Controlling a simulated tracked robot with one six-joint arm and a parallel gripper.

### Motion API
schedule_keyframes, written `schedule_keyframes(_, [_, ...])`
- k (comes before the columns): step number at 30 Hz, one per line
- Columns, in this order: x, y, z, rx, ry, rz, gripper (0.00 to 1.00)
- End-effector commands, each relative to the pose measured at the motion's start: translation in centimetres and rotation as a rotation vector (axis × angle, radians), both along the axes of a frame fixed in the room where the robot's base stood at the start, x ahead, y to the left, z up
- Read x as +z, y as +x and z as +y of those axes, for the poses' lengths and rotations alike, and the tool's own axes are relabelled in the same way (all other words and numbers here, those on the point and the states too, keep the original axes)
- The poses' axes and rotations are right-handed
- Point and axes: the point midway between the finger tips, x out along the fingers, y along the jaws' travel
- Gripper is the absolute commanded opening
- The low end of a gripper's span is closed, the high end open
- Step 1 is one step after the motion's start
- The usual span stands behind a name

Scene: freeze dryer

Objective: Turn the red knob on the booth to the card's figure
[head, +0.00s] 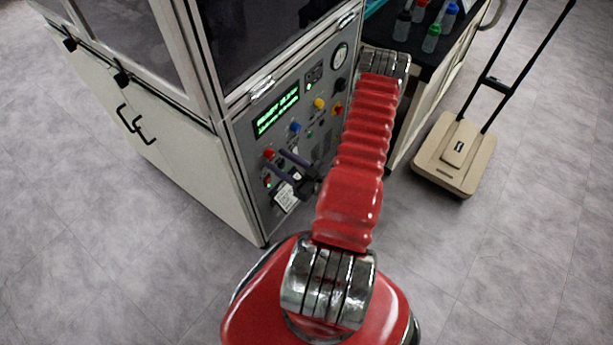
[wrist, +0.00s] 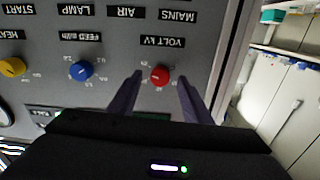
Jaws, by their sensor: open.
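The red knob (head: 269,153) is on the grey front panel of the booth (head: 237,135), left of the blue knob. In the wrist view the red knob (wrist: 160,75) shows upside down beside a "VOLT kV" label, with scale marks around it too small to read. My gripper (head: 274,158) is open in front of the panel. In the wrist view its two dark fingers (wrist: 160,78) stand on either side of the red knob, with gaps on both sides. A white card (head: 285,197) lies low on the panel, partly behind my gripper; its figure is unreadable.
A blue knob (wrist: 82,70) and a yellow knob (wrist: 12,67) sit along the same row. A green lit display (head: 277,111) is above the knobs. A dark bench with bottles (head: 431,39) and a beige floor scale (head: 455,152) stand at the right.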

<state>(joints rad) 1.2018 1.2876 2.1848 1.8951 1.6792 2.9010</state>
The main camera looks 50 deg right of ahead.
Motion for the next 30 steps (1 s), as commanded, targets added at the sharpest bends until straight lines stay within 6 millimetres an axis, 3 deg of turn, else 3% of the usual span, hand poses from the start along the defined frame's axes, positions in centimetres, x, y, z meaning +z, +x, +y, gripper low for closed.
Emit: schedule_keyframes(30, [-0.1, -10.3, -0.3, -0.003, 0.0, 0.0, 0.45])
